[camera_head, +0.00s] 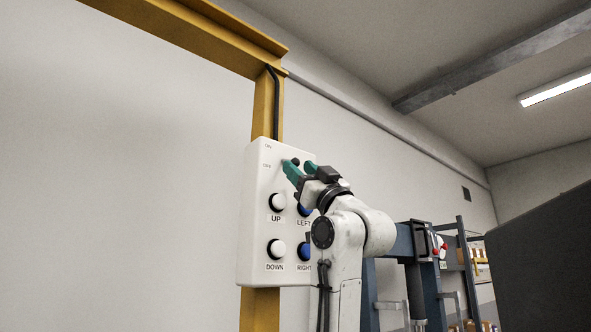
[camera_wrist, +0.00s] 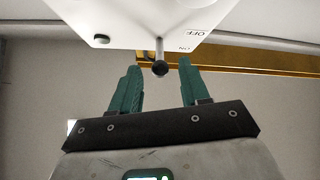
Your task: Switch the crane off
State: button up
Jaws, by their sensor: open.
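The crane's white control box (camera_head: 258,200) hangs on a yellow post, with ON and OFF labels at its upper left. A lever with a dark ball knob (camera_wrist: 160,68) sticks out from the box near these labels. The knob (camera_head: 295,161) is partly hidden by my fingers in the head view. My gripper (camera_head: 301,168) has teal fingers and is open at the upper part of the box. In the wrist view the knob lies between the two fingertips, with a visible gap on each side. I cannot tell which label the lever points to.
Below the lever are the white UP button (camera_head: 277,202), white DOWN button (camera_head: 276,249) and blue LEFT and RIGHT buttons, partly covered by my arm. The yellow post (camera_head: 262,310) runs down behind the box. Blue metal frames (camera_head: 461,270) stand at the right.

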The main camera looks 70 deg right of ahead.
jog(key=b+v, duration=0.2)
jog(key=v, duration=0.5)
jog(key=shift+f, duration=0.2)
jog(key=shift+s+a, duration=0.15)
jog(key=shift+s, duration=0.05)
